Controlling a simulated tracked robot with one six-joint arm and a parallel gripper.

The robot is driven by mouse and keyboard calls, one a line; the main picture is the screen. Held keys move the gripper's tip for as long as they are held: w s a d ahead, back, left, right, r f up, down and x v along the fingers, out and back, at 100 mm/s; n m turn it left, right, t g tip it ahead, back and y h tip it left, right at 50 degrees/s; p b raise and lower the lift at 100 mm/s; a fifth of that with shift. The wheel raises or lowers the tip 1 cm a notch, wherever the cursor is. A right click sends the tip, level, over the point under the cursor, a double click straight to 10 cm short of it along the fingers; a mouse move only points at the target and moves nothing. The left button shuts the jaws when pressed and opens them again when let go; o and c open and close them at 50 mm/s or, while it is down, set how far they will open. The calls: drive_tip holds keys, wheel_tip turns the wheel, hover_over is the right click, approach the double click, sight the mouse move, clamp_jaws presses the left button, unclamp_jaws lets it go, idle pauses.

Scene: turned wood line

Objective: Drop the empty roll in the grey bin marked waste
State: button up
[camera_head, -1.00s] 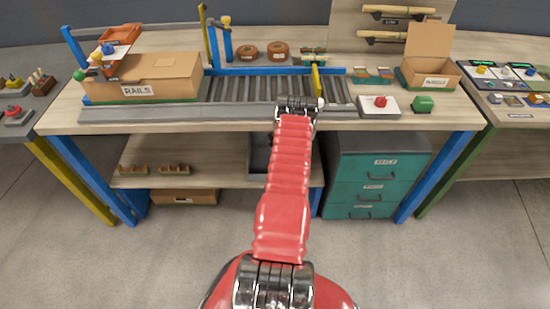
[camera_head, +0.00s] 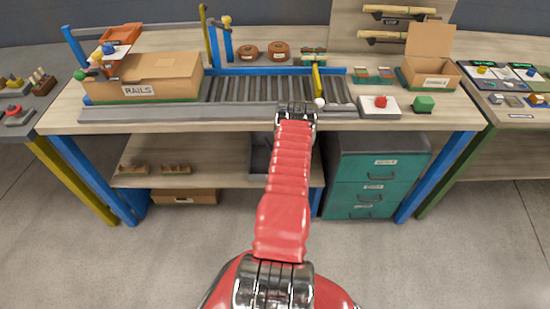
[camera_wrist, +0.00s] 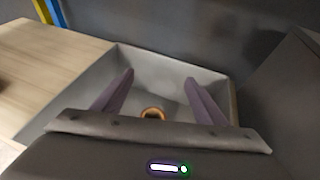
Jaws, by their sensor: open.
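The grey bin (camera_wrist: 160,60) fills the middle of the wrist view; in the head view its dark opening (camera_head: 259,158) shows on the lower shelf, partly behind my arm. My gripper (camera_wrist: 159,76) points into the bin with its two fingers spread apart. A brown ring-shaped end of the roll (camera_wrist: 152,111) shows low between the fingers, touching neither. Its lower part is hidden by my gripper body, and I cannot tell whether it rests on the bin floor. In the head view my gripper is hidden by my own wrist. No waste mark is readable.
Pale wooden shelf (camera_wrist: 50,62) lies left of the bin. A teal drawer cabinet (camera_head: 372,180) stands to its right. The workbench's front edge (camera_head: 200,126) is above, with a roller conveyor (camera_head: 255,88), a RAILS box (camera_head: 150,78) and an open carton (camera_head: 430,74).

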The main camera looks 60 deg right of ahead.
drive_tip(key=shift+a, duration=0.1)
drive_tip(key=v, duration=1.3)
drive_tip(key=shift+s+a+r, duration=0.2)
drive_tip(key=shift+r, duration=0.05)
idle(0.8)
